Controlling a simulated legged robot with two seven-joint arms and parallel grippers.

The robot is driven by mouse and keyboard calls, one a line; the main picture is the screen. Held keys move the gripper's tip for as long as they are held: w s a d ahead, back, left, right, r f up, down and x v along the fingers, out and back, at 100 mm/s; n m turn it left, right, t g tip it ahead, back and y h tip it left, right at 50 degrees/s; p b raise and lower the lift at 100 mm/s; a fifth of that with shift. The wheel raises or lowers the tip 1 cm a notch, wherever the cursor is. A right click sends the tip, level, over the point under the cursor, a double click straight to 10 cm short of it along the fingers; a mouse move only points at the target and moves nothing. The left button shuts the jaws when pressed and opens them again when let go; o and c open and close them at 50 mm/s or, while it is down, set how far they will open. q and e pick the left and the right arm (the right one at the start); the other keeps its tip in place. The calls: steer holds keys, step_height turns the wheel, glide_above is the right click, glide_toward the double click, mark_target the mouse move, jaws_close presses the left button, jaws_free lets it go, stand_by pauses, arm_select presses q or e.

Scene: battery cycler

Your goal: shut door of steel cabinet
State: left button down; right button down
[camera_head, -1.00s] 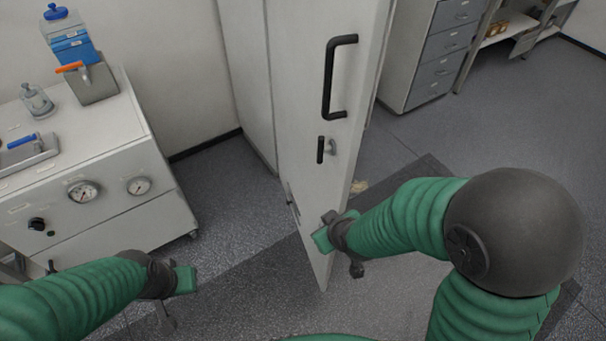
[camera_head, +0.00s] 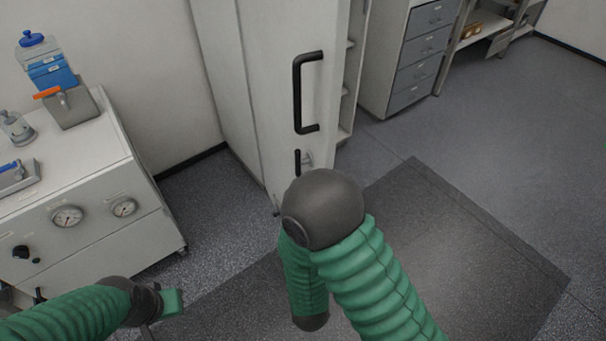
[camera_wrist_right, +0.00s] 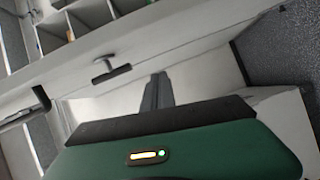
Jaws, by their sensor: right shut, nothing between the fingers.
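The steel cabinet's door (camera_head: 280,120) is pale grey with a long black pull handle (camera_head: 297,95) and a small black lever (camera_head: 298,163) below it. The door stands ajar: the cabinet's inner shelves (camera_head: 350,75) show past its right edge. My right arm bends in front of the door's lower part, and its gripper is hidden in the head view. In the right wrist view my right gripper (camera_wrist_right: 158,88) is shut and empty, close to the door's pale face, with the lever (camera_wrist_right: 112,73) beyond. Contact cannot be told. My left gripper (camera_head: 172,302) is low at left, away from the door.
A white bench unit (camera_head: 95,225) with gauges stands at left, carrying a blue-capped bottle (camera_head: 45,62) and metal parts. A grey drawer unit (camera_head: 415,60) stands behind at right. The floor and dark mat (camera_head: 450,240) at right are clear.

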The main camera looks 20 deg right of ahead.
steer(key=w+d+b, duration=0.2)
steer(key=w+b, duration=0.2)
steer(key=b, duration=0.1)
steer(key=w+d+r+n+t+b, duration=0.1)
steer(key=w+d+b, duration=0.2)
steer(key=w+b, duration=0.2)
steer(key=shift+w+r, duration=0.15)
steer(key=shift+r, duration=0.15)
steer(key=shift+a, duration=0.1)
